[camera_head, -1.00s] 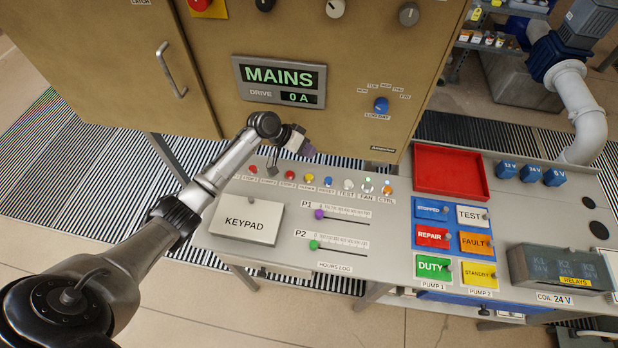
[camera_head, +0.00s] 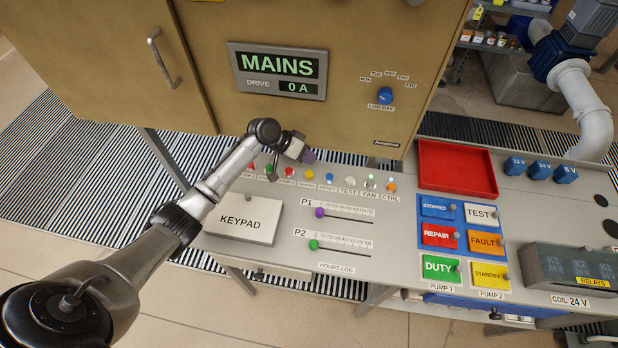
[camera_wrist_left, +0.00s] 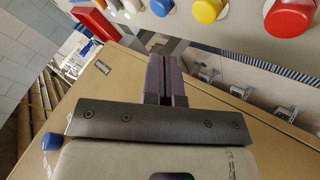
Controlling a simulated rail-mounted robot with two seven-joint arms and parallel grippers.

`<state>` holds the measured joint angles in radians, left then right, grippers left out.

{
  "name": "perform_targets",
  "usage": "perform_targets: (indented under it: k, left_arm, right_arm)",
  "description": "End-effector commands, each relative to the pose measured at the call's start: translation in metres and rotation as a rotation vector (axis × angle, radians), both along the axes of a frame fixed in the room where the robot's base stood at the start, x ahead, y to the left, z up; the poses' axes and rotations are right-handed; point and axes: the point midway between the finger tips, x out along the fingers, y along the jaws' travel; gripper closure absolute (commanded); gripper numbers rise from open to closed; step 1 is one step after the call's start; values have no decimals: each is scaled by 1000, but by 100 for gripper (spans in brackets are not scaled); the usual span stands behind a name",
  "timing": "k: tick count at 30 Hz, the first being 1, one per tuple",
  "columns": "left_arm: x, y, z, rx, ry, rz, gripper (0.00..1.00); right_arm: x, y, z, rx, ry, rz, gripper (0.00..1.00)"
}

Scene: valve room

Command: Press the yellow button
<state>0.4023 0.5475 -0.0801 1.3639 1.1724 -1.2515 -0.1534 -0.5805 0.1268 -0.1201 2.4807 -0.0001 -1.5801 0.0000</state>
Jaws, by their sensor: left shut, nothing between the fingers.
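The yellow button (camera_head: 309,175) is a round, domed button in the row of coloured buttons along the back of the sloping console. It shows large at the top of the left wrist view (camera_wrist_left: 207,10), between a blue button (camera_wrist_left: 162,7) and a red one (camera_wrist_left: 291,16). My left gripper (camera_head: 308,156) is shut and empty, its purple fingertips just behind and above the button row in the head view. In the left wrist view the closed fingertips (camera_wrist_left: 165,62) lie below the blue and yellow buttons, apart from both. My right gripper is not in view.
The tan cabinet (camera_head: 330,118) with the MAINS display (camera_head: 279,70) stands close behind the button row. The keypad (camera_head: 243,219) and sliders P1 and P2 (camera_head: 338,243) lie in front of it. A red tray (camera_head: 455,186) and pump buttons are to the right.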

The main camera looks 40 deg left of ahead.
Motion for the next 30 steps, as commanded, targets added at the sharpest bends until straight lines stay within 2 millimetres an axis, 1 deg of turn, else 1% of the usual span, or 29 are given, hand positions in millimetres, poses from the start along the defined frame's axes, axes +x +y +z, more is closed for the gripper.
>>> perform_targets:
  k: [1,9,30]
  left_arm:
    - [0,0,-14,0,0,0,100]
    - [0,0,-33,-1,-1,0,100]
    - [0,0,-34,-1,0,-1,100]
  right_arm:
    - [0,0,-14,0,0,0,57]
    - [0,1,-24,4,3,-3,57]
    - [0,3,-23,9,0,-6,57]
